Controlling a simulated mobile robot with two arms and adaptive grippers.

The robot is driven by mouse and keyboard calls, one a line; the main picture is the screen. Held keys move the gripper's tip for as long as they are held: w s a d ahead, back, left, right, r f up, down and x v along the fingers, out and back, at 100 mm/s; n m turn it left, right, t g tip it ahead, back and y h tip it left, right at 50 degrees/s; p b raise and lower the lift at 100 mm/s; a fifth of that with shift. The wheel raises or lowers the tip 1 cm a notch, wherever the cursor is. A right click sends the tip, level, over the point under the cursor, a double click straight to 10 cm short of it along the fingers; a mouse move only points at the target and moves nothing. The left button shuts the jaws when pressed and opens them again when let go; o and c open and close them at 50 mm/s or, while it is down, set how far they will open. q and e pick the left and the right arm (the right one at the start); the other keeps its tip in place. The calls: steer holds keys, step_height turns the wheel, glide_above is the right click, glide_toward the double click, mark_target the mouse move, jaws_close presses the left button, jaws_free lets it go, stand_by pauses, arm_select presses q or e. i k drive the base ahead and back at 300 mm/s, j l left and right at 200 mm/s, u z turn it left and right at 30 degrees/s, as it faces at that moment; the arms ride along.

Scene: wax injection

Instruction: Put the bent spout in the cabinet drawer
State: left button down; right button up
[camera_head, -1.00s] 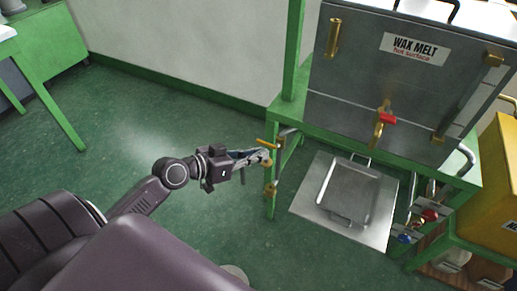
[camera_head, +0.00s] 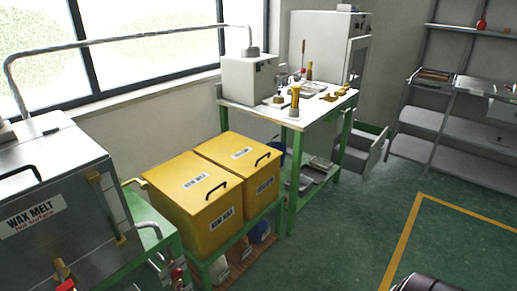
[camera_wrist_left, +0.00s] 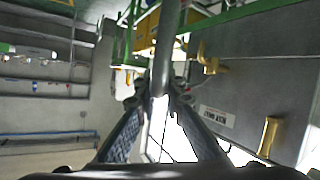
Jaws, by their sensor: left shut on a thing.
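In the left wrist view my left gripper (camera_wrist_left: 160,98) is shut on a grey metal tube, the bent spout (camera_wrist_left: 163,62), which stands up between the fingertips. Its far end is hard to separate from the background. My left gripper is not in the head view. In the head view a grey cabinet drawer (camera_head: 364,157) appears pulled out, low behind the right end of the green-legged table; its inside is only partly visible.
The wax melt tank (camera_head: 50,205) stands at the left, beside two yellow bins (camera_head: 195,195) on a green stand. The white-topped table (camera_head: 335,108) carries tools and a grey box. Grey shelves (camera_head: 445,125) stand at the right. Green floor (camera_head: 350,225) is open in front of the drawer.

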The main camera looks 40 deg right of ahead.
mark_target(356, 146)
steer(key=i+l+z, duration=0.15)
steer(key=l+z, duration=0.25)
steer(key=l, duration=0.2)
steer(key=i+l+z, duration=0.2)
steer(key=l+z, duration=0.25)
steer(key=i+l+z, duration=0.7)
steer(key=l+z, duration=0.15)
steer(key=i+l+z, duration=0.4)
steer(key=i+z, duration=0.4)
steer(key=i, duration=1.65)
